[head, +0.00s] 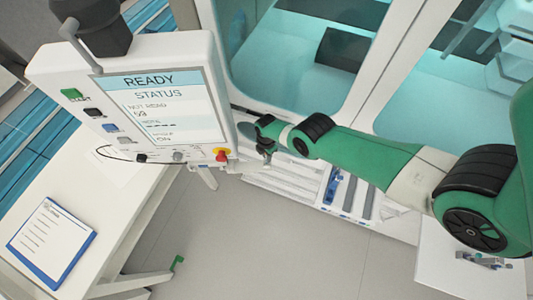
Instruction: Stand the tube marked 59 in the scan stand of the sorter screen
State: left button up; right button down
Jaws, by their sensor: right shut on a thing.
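The sorter screen (178,108) is a white panel at upper left, tilted in the picture. It reads READY and STATUS above smaller lines. My right gripper (264,153) is just right of the panel's lower right corner, at the end of my green arm. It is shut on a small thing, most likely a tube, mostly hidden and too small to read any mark. I cannot make out the scan stand for certain. My left gripper is not in view.
A white table (120,200) with a clipboard (50,240) is at left. A glass-fronted cabinet (390,65) stands behind. The grey floor (260,250) is clear.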

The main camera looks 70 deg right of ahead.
jog(key=shift+f, duration=0.2)
dwell(0.3)
jog(key=shift+f+b, duration=0.5)
jog(key=shift+b, duration=0.15)
jog(key=c, duration=0.7)
grip_release()
jog(key=shift+o, duration=0.2)
